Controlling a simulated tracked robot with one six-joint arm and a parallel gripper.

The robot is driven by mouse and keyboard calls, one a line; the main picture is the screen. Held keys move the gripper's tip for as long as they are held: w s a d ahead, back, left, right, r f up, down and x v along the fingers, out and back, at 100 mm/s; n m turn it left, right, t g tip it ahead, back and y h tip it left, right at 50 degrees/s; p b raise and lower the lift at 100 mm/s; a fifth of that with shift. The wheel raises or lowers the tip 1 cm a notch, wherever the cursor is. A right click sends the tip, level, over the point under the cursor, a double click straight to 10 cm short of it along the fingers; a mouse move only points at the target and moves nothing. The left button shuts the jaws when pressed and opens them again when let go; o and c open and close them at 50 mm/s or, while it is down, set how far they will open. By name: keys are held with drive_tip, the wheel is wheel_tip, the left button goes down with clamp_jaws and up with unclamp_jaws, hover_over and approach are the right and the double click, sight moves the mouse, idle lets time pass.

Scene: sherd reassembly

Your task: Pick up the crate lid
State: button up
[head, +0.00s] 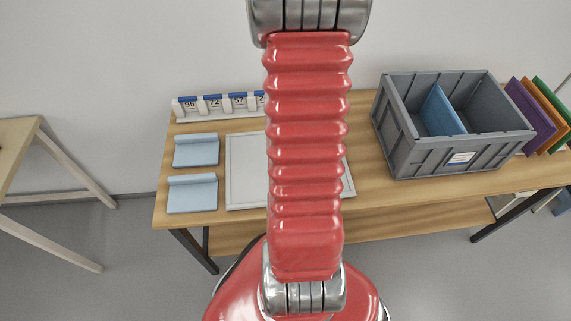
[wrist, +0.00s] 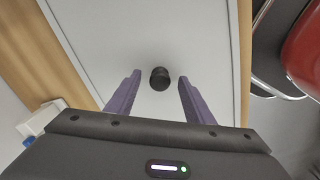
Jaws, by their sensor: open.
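The crate lid is a flat pale grey panel (head: 245,172) lying on the wooden table, left of the crate. My arm covers its middle in the head view. In the wrist view the lid (wrist: 115,35) fills most of the picture, and a round black knob (wrist: 160,78) stands on it. My gripper (wrist: 159,77) is open, with one purple finger on each side of the knob. There is a gap between each finger and the knob. Whether the fingertips touch the lid, I cannot tell. The gripper is hidden in the head view.
A grey crate (head: 455,155) with a blue divider (head: 440,108) stands on the right. Purple, orange and green panels (head: 532,115) lean beside it. Two light blue pads (head: 192,193) lie left of the lid. A numbered rack (head: 213,105) stands at the back.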

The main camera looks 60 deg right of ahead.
drive_tip(key=shift+c, duration=0.6)
clamp_jaws()
idle(0.3)
